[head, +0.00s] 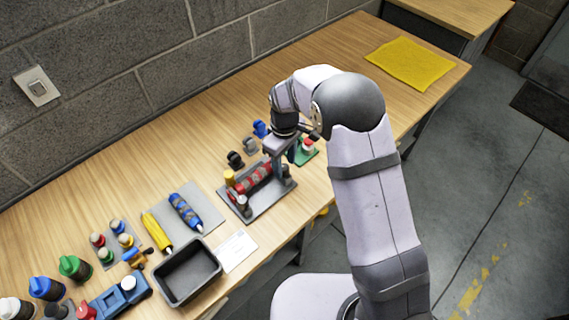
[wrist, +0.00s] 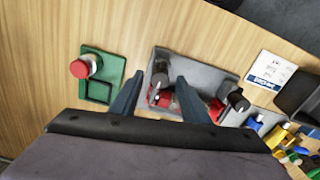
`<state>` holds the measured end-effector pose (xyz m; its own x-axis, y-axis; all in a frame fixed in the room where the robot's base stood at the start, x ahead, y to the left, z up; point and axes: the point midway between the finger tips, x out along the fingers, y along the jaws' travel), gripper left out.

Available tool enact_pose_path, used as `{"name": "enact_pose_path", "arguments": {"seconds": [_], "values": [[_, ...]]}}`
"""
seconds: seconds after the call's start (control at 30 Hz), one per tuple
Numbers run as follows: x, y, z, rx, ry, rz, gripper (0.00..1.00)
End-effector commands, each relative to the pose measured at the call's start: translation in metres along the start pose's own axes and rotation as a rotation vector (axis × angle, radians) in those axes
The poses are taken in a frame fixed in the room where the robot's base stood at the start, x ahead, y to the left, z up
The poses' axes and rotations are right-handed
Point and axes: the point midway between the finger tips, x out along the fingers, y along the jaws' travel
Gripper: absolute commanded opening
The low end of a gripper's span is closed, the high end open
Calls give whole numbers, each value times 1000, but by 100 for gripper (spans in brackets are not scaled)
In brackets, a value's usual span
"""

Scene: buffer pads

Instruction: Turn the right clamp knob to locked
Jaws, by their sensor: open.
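The grey clamp fixture (head: 262,208) stands on the bench and holds a red part (head: 256,178). In the wrist view the fixture (wrist: 205,72) has a dark clamp knob near each end. The right clamp knob (wrist: 159,82) lies between my finger tips; the other knob (wrist: 238,101) is at the opposite end. My gripper (wrist: 161,77) is open, pointing down over the right end, with a finger on each side of the knob. I cannot tell if the fingers touch it. In the head view my gripper (head: 292,152) covers much of that end. The knob's lock state is unclear.
A green plate with a red button (wrist: 80,68) sits beside the fixture. A black tray (head: 188,272), a white card (head: 236,250), screwdriver-like tools and several bottles lie to the left. A yellow cloth (head: 408,62) lies far right, with bare bench before it.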

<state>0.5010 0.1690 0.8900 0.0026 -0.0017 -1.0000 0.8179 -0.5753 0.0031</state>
Motion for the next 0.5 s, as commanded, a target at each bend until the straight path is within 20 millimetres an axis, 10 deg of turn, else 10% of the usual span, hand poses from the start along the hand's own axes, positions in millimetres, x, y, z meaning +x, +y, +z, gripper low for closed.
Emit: {"name": "enact_pose_path", "arguments": {"seconds": [0.5], "values": [[-61,0,-1,-1,3,2,42]]}}
